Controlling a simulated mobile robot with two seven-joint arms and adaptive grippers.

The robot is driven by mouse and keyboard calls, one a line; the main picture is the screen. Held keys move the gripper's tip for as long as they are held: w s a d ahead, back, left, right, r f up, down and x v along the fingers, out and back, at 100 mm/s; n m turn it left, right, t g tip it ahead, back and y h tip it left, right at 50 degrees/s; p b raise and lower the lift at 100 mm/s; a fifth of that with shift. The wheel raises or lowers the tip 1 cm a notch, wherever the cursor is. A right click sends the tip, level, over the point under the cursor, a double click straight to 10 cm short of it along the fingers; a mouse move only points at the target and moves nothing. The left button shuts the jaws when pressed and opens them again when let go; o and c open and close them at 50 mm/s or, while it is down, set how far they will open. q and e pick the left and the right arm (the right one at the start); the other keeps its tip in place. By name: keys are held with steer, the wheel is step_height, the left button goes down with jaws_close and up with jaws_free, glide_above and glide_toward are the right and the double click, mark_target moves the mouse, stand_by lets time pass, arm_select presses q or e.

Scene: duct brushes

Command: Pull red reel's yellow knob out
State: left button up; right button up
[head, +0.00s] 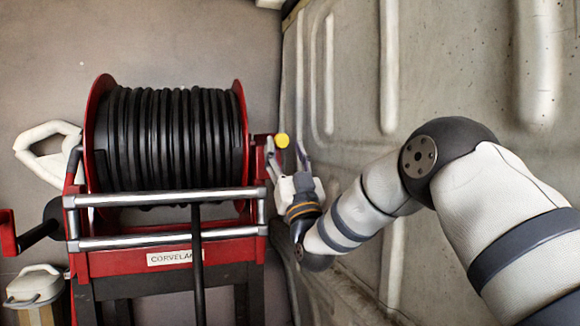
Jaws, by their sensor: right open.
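The red reel (100,262) stands at the left of the head view, wound with black hose (175,140). Its small round yellow knob (282,140) sticks out at the right side of the reel's frame. My right gripper (286,148) reaches up from below, its fingers apart, one on each side of the knob. I cannot tell whether either finger touches the knob. My left gripper is not in view.
Metal rollers (165,198) cross the reel's front, with the hose end hanging down between them. A red crank handle (8,233) juts out at the left. A white-handled container (35,287) stands at lower left. A ribbed grey wall (440,70) rises close on the right.

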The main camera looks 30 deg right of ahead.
steer(key=v, duration=0.8)
steer(key=shift+h, duration=0.3)
steer(key=shift+s+f, duration=0.1)
